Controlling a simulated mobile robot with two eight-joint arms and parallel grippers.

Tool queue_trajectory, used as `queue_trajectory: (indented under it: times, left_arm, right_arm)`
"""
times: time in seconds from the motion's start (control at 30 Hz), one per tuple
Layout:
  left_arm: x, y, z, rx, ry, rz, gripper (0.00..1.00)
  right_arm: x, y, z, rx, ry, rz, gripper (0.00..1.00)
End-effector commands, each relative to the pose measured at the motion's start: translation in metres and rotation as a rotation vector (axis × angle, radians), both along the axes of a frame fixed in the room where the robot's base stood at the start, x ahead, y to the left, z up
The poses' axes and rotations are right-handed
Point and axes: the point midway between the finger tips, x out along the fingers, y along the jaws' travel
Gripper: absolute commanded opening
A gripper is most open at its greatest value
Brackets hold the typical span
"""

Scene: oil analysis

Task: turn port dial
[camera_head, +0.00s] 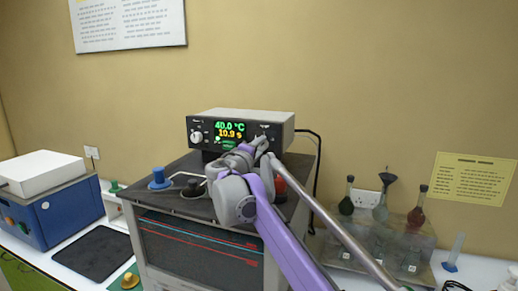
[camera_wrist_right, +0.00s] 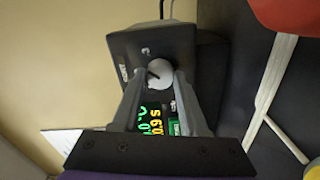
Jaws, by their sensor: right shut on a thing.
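A dark-fronted control box (camera_head: 243,117) with a lit display (camera_head: 230,130) reading 40.0 °C and 10.9 s stands on a grey cabinet. A pale dial (camera_head: 196,137) on the left of its front is free. My right gripper (camera_head: 262,143) is at the right side of the front and covers most of the dial there. In the right wrist view, that round pale dial (camera_wrist_right: 160,74) with a dark pointer line sits between the tips of my right gripper (camera_wrist_right: 160,78), which is shut on it. The dial labels are too small to read. My left gripper is not in view.
The grey cabinet (camera_head: 160,231) has a blue knob-like piece (camera_head: 160,180) on top and a red piece (camera_head: 281,187) close beside my right arm. Flasks (camera_head: 416,208) stand in a clear rack at right. A blue box (camera_head: 55,213) is at left.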

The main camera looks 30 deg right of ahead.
Motion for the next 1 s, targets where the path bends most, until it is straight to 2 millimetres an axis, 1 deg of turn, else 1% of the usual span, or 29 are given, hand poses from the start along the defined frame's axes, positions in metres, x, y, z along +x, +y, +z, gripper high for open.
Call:
queue_trajectory:
  times: [0.2,0.43,0.7,1.0]
  left_arm:
    - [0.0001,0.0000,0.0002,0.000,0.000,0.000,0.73]
    - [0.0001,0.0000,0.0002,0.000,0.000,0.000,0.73]
    - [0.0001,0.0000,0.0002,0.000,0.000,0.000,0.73]
    - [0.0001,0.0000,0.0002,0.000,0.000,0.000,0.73]
  right_arm:
    - [-0.0001,-0.0003,0.0007,0.103,-0.122,0.000,0.00]
    - [-0.0001,-0.0004,0.0006,0.177,-0.208,0.000,0.00]
    - [-0.0001,-0.0004,0.0005,0.212,-0.250,0.000,0.00]
    - [-0.0001,-0.0003,0.0004,0.217,-0.255,0.000,0.00]
